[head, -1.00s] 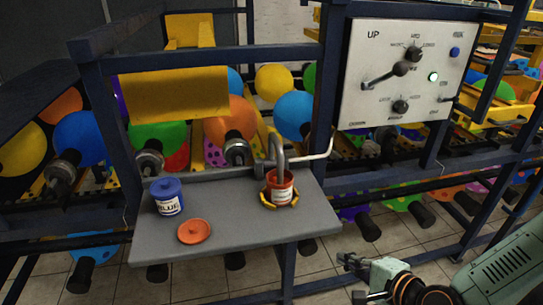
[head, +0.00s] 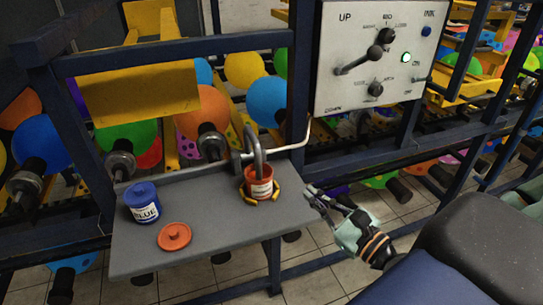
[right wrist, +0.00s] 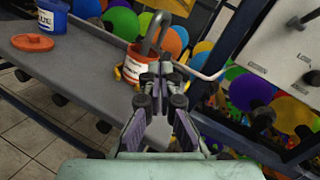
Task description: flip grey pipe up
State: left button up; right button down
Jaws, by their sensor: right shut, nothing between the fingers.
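The grey pipe (head: 259,156) is a hooked tube at the back of the shelf, its bent end reaching down into an open orange can (head: 262,188). In the right wrist view the pipe (right wrist: 156,28) rises behind the can, just beyond my fingers. My right gripper (head: 312,193) is shut and empty, to the right of the can near the shelf's right edge, apart from the pipe. In the right wrist view my fingertips (right wrist: 160,72) overlap the can's right side. My left gripper is not in view.
Yellow prongs surround the can on the grey shelf (head: 190,225). A blue paint can (head: 142,203) and an orange lid (head: 174,236) lie to the left. A white bent rod (head: 303,138) juts beside the pipe. A control panel (head: 335,92) hangs upper right, with balloons behind.

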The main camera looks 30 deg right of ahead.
pick_arm(q)
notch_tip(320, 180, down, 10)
jog(key=b, duration=0.9)
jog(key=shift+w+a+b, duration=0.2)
jog(key=shift+b, duration=0.15)
pick_arm(e)
jog(key=w+a+r, duration=0.1)
jog(key=w, duration=0.5)
jog(key=w+a+r, duration=0.1)
jog(key=w+r, duration=0.1)
jog(key=w, duration=0.5)
jog(key=shift+w+a, duration=0.2)
jog(key=shift+a, duration=0.2)
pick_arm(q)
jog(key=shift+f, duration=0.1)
pick_arm(e)
jog(key=shift+r, duration=0.15)
